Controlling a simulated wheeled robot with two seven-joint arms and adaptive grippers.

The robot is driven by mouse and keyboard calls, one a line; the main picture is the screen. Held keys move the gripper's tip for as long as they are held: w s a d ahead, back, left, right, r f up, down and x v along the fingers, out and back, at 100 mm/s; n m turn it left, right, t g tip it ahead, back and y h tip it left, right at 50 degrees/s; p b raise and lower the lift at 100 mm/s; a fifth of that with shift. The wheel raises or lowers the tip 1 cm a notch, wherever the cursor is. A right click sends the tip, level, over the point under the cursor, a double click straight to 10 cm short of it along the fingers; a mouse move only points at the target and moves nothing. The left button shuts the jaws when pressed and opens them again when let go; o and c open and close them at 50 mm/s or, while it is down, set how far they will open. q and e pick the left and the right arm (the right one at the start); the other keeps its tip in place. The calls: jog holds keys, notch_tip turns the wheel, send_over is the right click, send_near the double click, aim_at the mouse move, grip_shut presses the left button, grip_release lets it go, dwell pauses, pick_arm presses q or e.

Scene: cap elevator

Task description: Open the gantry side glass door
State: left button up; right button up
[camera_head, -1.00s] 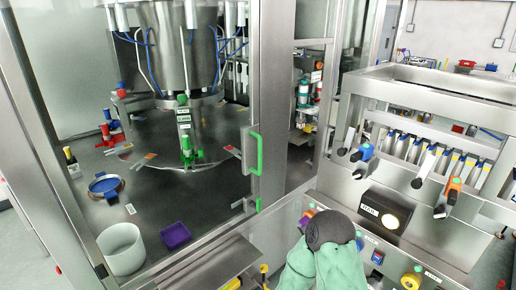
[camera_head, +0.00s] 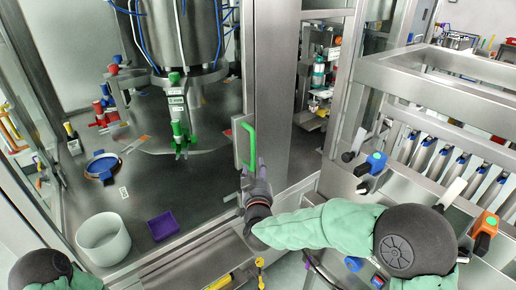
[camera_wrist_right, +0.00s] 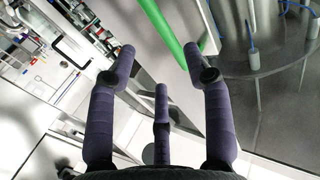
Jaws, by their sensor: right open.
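The gantry side glass door is a clear pane in the metal cabinet front. Its green handle (camera_head: 247,143) is an upright bar on a metal plate beside the wide steel post. My right gripper (camera_head: 254,176) is just below the handle, fingers pointing up at its lower end. In the right wrist view, the green handle (camera_wrist_right: 172,28) passes beyond the fingertips. There my right gripper (camera_wrist_right: 160,68) has its dark purple fingers spread, with nothing between them. I cannot tell whether a finger touches the handle. My left gripper is out of the head view.
Behind the glass are a white cup (camera_head: 103,240), a purple tray (camera_head: 163,226), a blue-rimmed dish (camera_head: 101,166) and a green-fitted nozzle (camera_head: 180,130). A steel rack with several levers (camera_head: 375,163) stands right. My left arm shows at bottom left.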

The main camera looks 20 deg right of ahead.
aim_at(254, 153)
jog(key=b+x, duration=0.1)
jog(key=x, duration=0.9)
jog(key=shift+w+f, duration=0.1)
jog(key=shift+w, duration=0.1)
jog(key=shift+a, duration=0.1)
grip_shut()
